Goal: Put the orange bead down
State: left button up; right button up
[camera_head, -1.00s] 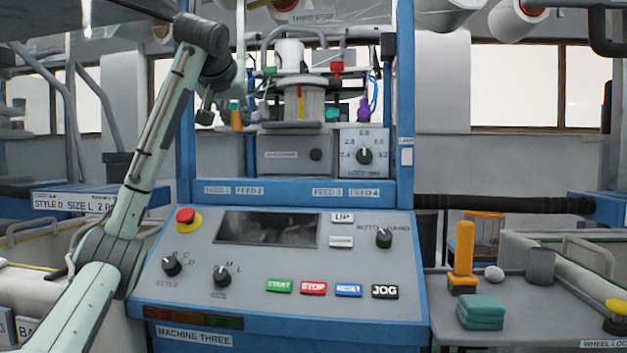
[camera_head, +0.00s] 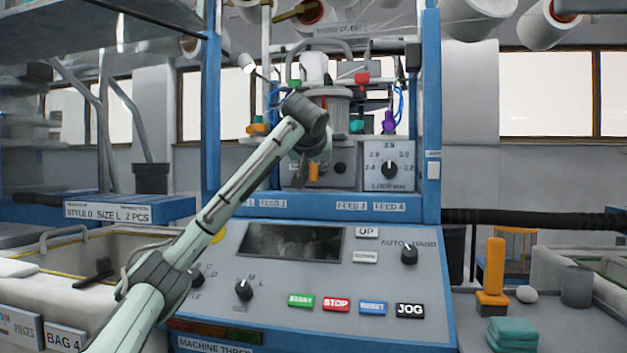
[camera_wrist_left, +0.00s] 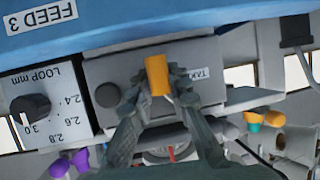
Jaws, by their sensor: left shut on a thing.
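An orange bead (camera_wrist_left: 157,75), a short cylinder, is held between the two fingertips of my left gripper (camera_wrist_left: 158,92) in the left wrist view. In the head view the bead (camera_head: 313,172) shows small below my left wrist, in front of the grey box (camera_head: 346,178) under the knitting head. The fingers are shut on its sides. In the wrist view the bead overlaps the face of the grey box. I cannot tell whether it touches anything besides the fingers. My right gripper is not in view.
The loop-length dial panel (camera_head: 390,166) stands right of the grey box. A blue rail with feed labels (camera_head: 370,207) runs below it, above the control panel (camera_head: 215,265). An orange and teal part (camera_head: 257,126) is left of the box, a purple one (camera_head: 389,122) right.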

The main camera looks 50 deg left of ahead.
pick_arm(q)
notch_tip(320, 180, down, 2)
jog(key=shift+a+f, duration=0.1)
jog(key=shift+f, duration=0.3)
jog(key=o, duration=0.5)
jog(key=shift+c, duration=0.2)
jog(key=o, duration=0.4)
jog(key=shift+c, duration=0.2)
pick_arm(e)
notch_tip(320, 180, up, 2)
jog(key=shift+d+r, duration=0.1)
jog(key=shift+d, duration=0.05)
pick_arm(q)
jog(key=shift+r, duration=0.1)
